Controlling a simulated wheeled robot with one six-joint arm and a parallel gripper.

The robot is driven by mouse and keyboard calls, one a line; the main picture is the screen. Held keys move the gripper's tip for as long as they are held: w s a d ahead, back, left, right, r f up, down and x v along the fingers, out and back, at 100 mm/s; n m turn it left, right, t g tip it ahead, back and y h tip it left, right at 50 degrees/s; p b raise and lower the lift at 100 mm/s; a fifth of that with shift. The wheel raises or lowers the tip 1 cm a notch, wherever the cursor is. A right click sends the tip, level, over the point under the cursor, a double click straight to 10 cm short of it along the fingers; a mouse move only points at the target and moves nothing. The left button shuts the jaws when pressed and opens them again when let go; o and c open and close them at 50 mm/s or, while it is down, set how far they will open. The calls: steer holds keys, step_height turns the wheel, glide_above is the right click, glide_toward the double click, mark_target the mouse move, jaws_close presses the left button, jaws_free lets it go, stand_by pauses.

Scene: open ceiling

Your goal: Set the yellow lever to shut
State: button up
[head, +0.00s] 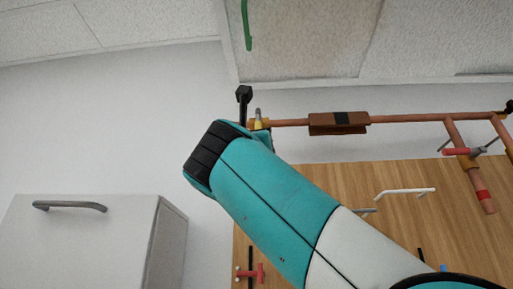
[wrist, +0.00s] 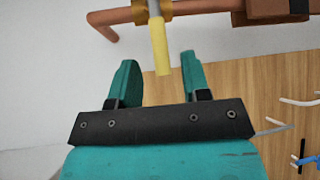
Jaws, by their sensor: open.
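The yellow lever (wrist: 159,48) shows in the wrist view at the top middle. It hangs from a grey stem on a brass valve body (wrist: 140,14) on a copper pipe (wrist: 197,8), roughly crosswise to the pipe. My gripper (wrist: 159,62) is open, with one teal finger on each side of the lever's lower end in the picture. Gaps show on both sides; I cannot tell the depth between them. In the head view a small yellow part (head: 260,125) shows at the pipe's left end, and my arm hides most of the gripper there.
A brown block with a black band (head: 339,123) sits on the pipe to the right. A second valve with a red handle (head: 461,152) is farther right. A wooden panel (head: 400,205) lies below the pipe. A white cabinet (head: 80,235) stands at the lower left.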

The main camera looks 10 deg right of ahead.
steer(key=b+v, duration=0.8)
steer(key=v, duration=0.5)
steer(key=shift+f, duration=0.2)
steer(key=shift+s, duration=0.15)
